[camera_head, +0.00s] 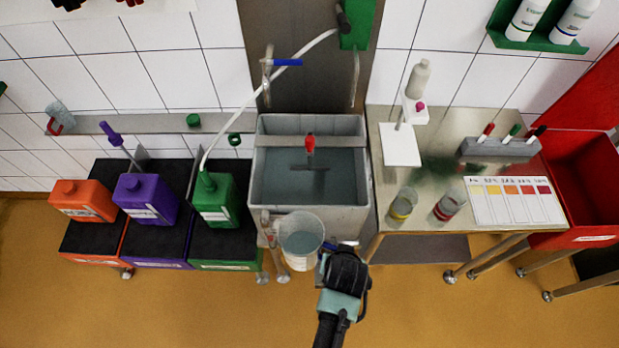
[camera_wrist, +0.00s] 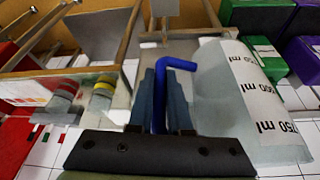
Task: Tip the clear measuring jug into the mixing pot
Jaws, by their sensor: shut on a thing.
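The clear measuring jug (camera_head: 301,240) is in front of the grey square basin (camera_head: 333,217) in the head view, its round rim overlapping the basin's front edge. It looks roughly upright, and something greyish shows inside its rim. In the wrist view the jug (camera_wrist: 240,95) is at the right, with millilitre marks on its wall. My gripper (camera_head: 329,249) is at the jug's right side. In the wrist view my gripper (camera_wrist: 165,88) is shut on the jug's blue handle (camera_wrist: 163,100). The basin holds grey-blue liquid. I see no separate mixing pot.
Orange (camera_head: 83,201), purple (camera_head: 147,199) and green (camera_head: 216,201) canisters stand left of the basin. A steel table (camera_head: 440,143) at the right bears two banded beakers and a colour chart (camera_head: 511,201). A bar with a red knob (camera_head: 310,144) crosses the basin.

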